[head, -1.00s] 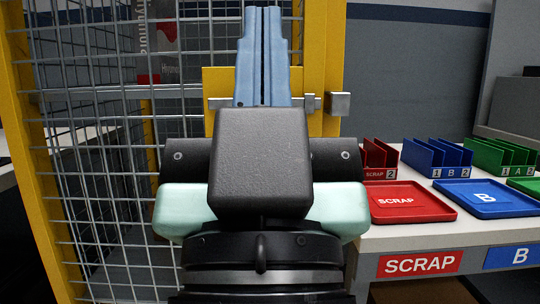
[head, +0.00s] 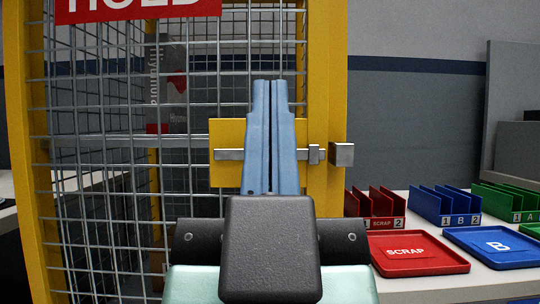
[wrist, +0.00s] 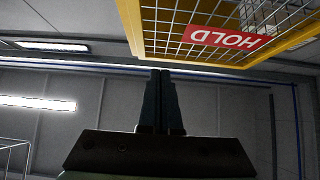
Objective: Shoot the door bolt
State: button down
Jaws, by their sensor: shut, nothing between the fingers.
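The cage door's bolt is a silver bar (head: 229,155) lying level across a yellow plate (head: 228,130) in the head view. Its small upright knob (head: 314,154) stands right of my fingers, close to a silver keeper block (head: 342,154) on the yellow post. My gripper (head: 265,83) points upward with its blue fingers together and empty. The fingers cover the middle of the bar; whether they touch it cannot be told. In the wrist view my gripper (wrist: 160,72) is shut below the mesh door, and the bolt is not visible.
The yellow-framed mesh cage (head: 90,160) bears a red HOLD sign (head: 135,8). At the right, a bench holds a red SCRAP tray (head: 420,262), a blue B tray (head: 500,262) and coloured racks (head: 445,203). The grey wall right of the post is clear.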

dwell(0.4)
jog(key=c, duration=1.4)
grip_release()
jog(key=shift+o, duration=1.3)
jog(key=shift+w+r+p, duration=0.2)
jog(key=shift+w+p, duration=0.05)
jog(key=shift+p, duration=0.35)
jog(key=o, duration=0.5)
jog(key=w+p, duration=0.1)
jog(key=p, duration=0.1)
jog(key=w+r+g+p, duration=0.1)
jog(key=p, duration=0.1)
jog(key=shift+w+a+p, duration=0.1)
jog(key=shift+a+p, duration=0.1)
jog(key=shift+p, duration=0.2)
jog(key=w+a+f+n+g+y+p, duration=0.1)
jog(key=w+f+n+g+p, duration=0.25)
jog(key=p, duration=2.05)
jog(key=s+d+f+g+p, duration=0.1)
jog(key=s+f+g+p, duration=0.3)
jog(key=p, duration=0.8)
jog(key=shift+m+g, duration=0.45)
jog(key=w, duration=0.7)
jog(key=w+r+p, duration=0.1)
jog(key=w, duration=0.3)
jog(key=shift+w+a+r, duration=0.1)
jog(key=shift+w+a, duration=0.1)
jog(key=shift+a, duration=0.05)
